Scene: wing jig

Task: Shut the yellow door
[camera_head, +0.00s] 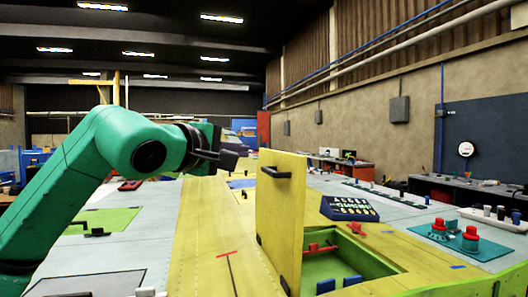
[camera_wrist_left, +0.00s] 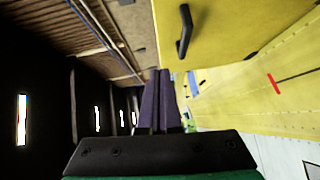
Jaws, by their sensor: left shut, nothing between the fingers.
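The yellow door (camera_head: 282,222) stands open and upright on the yellow wing panel, hinged near its lower edge beside a green-lined opening (camera_head: 375,268). A black handle (camera_head: 277,172) is on its left face. My left gripper (camera_head: 232,157) is shut and empty, to the left of the door's upper part and apart from it. In the left wrist view, the closed fingers (camera_wrist_left: 158,102) point ahead, with the door (camera_wrist_left: 222,30) and its handle (camera_wrist_left: 184,32) at the upper right. My right gripper is not in view.
Inside the opening are a red lever (camera_head: 318,248) and blue blocks (camera_head: 352,281). A dark tray of small parts (camera_head: 349,208) and a teal plate with red knobs (camera_head: 468,238) lie to the right. The yellow panel left of the door is mostly clear.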

